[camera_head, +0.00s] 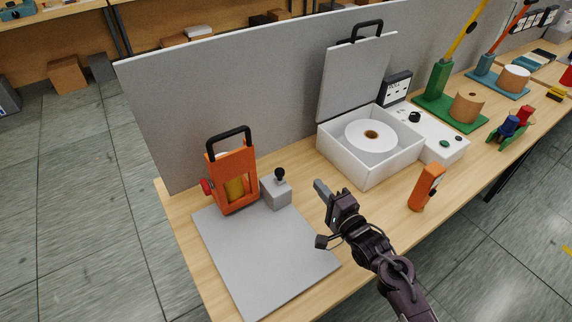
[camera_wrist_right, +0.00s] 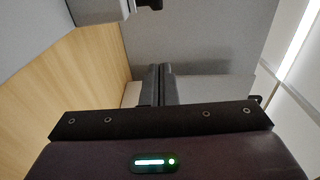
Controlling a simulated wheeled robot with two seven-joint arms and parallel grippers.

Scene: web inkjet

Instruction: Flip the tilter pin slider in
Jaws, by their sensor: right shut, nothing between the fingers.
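An orange frame (camera_head: 232,180) with a black top handle and a red side knob stands upright on a flat grey plate (camera_head: 262,250). Next to it is a small grey block (camera_head: 276,194) with a black ball knob (camera_head: 280,174) on top, possibly the pin slider. My right gripper (camera_head: 320,188) is to the right of the block, apart from it. Its fingers are together and empty, as the right wrist view (camera_wrist_right: 158,84) also shows. A pale block with a black part (camera_wrist_right: 98,8) shows at the top of that view. My left gripper is not in view.
A white box (camera_head: 365,165) with a raised lid holds a white roll, right of my gripper. An orange upright piece (camera_head: 424,188) stands near the front edge. A grey partition (camera_head: 270,95) runs behind the bench. Bare wood (camera_head: 310,168) lies between the block and the box.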

